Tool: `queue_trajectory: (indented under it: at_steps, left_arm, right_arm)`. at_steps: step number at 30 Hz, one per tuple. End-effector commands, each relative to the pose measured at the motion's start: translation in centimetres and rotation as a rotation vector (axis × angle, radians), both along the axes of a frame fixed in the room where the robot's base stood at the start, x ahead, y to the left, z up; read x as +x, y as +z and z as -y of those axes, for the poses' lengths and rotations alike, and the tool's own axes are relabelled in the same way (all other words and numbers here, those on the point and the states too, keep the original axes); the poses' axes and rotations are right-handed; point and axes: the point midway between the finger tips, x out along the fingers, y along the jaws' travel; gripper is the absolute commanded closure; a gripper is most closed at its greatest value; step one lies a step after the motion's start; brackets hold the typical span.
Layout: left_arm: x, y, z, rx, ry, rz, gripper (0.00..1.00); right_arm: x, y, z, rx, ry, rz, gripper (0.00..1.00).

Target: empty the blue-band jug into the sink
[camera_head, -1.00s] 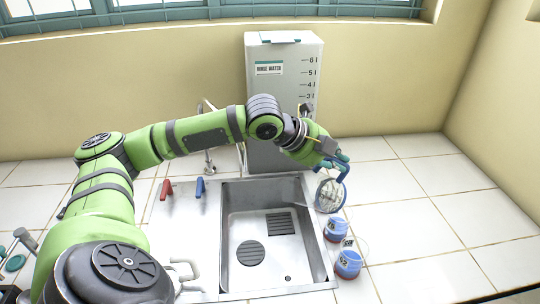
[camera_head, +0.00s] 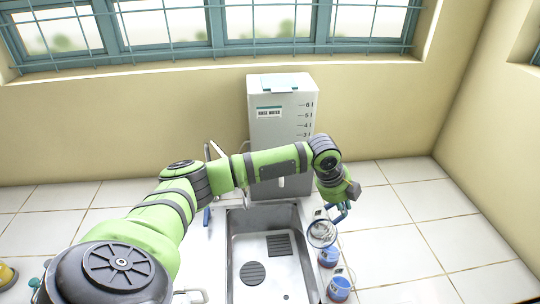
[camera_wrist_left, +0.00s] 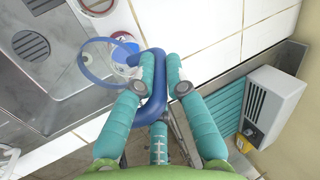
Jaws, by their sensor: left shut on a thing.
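A clear jug with a blue rim (camera_head: 322,234) and blue handle is held just beyond the sink's right edge. My left gripper (camera_head: 343,208) is shut on the handle. In the left wrist view my left gripper (camera_wrist_left: 156,85) has its teal fingers either side of the blue handle (camera_wrist_left: 152,62), and the jug's rim (camera_wrist_left: 84,66) shows as a blue ring. I cannot tell the jug's contents. The steel sink (camera_head: 272,219) is to the left of the jug in the head view; its bottom has two dark grids. My right gripper is not in view.
Two blue-and-white cups stand right of the sink, one farther back (camera_head: 329,258) and one nearer (camera_head: 339,288). The rinse water tank (camera_head: 283,97) stands behind the sink. White tiled counter (camera_head: 410,215) is free to the right. My left arm spans over the sink's back.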

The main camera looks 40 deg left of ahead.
Motion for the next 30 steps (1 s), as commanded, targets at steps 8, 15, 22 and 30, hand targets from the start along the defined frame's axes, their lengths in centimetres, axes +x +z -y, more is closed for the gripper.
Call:
queue_trajectory:
  at_steps: [8, 15, 22, 30]
  left_arm:
    - [1.4, -0.6, 0.8, 0.061, 0.001, -0.123, 1.00]
    - [2.3, -1.6, 1.3, 0.111, 0.000, -0.224, 1.00]
    - [2.9, -2.3, 1.6, 0.153, 0.000, -0.314, 1.00]
    - [3.3, -2.8, 1.7, 0.186, 0.000, -0.378, 1.00]
  right_arm:
    - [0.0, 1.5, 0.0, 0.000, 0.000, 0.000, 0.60]
    - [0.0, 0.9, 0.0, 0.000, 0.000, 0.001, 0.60]
    - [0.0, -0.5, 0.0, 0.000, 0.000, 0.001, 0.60]
    - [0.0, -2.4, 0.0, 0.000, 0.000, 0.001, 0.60]
